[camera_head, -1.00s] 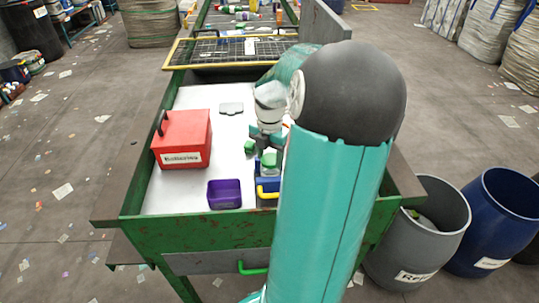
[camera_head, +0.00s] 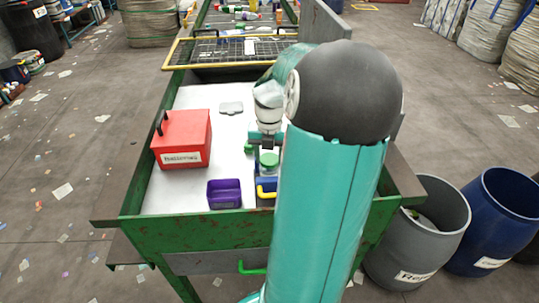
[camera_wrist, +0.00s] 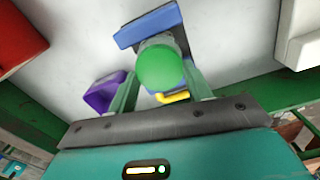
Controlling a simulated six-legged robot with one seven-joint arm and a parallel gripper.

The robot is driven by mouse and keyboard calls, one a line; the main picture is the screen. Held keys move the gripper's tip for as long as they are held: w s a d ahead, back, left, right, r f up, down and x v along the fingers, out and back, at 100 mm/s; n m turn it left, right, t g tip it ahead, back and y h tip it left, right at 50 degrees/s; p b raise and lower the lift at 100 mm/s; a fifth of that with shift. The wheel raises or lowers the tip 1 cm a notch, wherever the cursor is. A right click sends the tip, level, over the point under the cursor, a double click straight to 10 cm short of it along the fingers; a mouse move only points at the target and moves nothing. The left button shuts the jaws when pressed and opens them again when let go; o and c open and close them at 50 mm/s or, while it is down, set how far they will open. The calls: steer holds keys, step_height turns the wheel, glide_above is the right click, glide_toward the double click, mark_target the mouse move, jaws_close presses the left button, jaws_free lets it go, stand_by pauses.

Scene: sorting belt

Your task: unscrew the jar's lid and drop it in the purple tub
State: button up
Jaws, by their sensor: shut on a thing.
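The jar's round green lid (camera_wrist: 160,68) is in the middle of the wrist view, with my gripper's fingers (camera_wrist: 162,70) on either side of it. My gripper (camera_head: 267,148) is shut on the lid. The lid also shows in the head view (camera_head: 268,160). The jar is mostly hidden under the lid and sits at a blue holder (camera_wrist: 148,24) with a yellow handle. I cannot tell how far the lid is turned. The purple tub (camera_head: 224,193) is open, left of the holder. It also shows in the wrist view (camera_wrist: 103,95).
A red box (camera_head: 182,140) with a black handle and a label stands at the left of the white worktop. A flat grey piece (camera_head: 231,107) lies further back. A green rim (camera_head: 200,224) edges the table. A small green thing (camera_head: 248,148) shows beside my gripper.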

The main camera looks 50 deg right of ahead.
mark_target(269, 160)
steer(key=shift+f, duration=0.1)
steer(key=shift+n, duration=1.2)
steer(key=o, duration=1)
steer(key=shift+w, duration=0.1)
steer(key=shift+r, duration=2.6)
